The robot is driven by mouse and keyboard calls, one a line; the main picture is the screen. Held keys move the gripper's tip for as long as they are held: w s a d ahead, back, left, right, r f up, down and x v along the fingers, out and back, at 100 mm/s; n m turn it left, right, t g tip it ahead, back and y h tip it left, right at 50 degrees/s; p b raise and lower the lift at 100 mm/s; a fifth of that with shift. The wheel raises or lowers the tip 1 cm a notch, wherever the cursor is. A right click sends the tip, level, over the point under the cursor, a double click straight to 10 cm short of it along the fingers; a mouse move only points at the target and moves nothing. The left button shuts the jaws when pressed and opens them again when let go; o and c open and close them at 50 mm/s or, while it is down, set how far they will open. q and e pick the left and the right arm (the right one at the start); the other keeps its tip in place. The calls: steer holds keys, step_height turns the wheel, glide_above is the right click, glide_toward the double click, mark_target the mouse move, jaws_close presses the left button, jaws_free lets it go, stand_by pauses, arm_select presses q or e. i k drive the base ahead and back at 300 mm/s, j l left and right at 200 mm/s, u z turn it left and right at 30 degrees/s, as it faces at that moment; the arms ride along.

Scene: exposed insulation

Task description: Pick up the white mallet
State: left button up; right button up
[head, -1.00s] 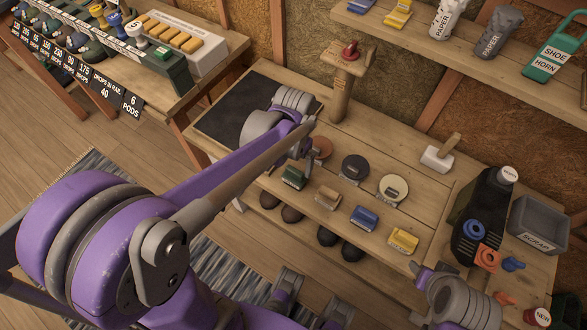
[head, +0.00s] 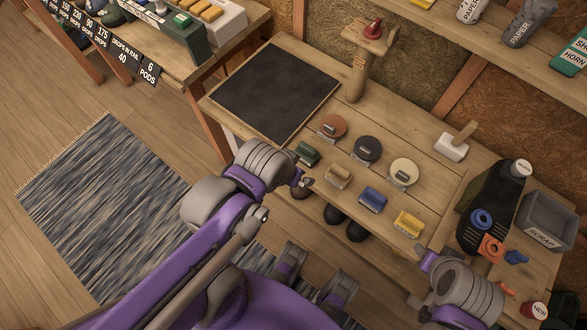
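The white mallet (head: 452,147) rests on the wooden workbench (head: 308,125), toward its back right. Its pale head is low and its wooden handle tilts up to the right. My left gripper (head: 302,181) is at the bench's front edge, beside the green-handled block and well to the left of the mallet. Its fingers are too small to tell open from shut. My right gripper (head: 424,262) is low at the right, by the front of the bench and below the mallet in the picture. Its fingers are partly hidden by its own wrist. Neither gripper touches the mallet.
Round discs (head: 368,149) and coloured blocks (head: 373,199) lie between my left gripper and the mallet. A black case (head: 489,205) and grey scrap bin (head: 548,221) stand to the right. A wooden post (head: 359,75) stands behind. The dark mat (head: 275,90) is clear.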

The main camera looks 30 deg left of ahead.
mark_target(454, 149)
steer(key=l, duration=0.75)
steer(key=l+z, duration=0.15)
steer(key=l, duration=0.6)
steer(key=i, duration=0.05)
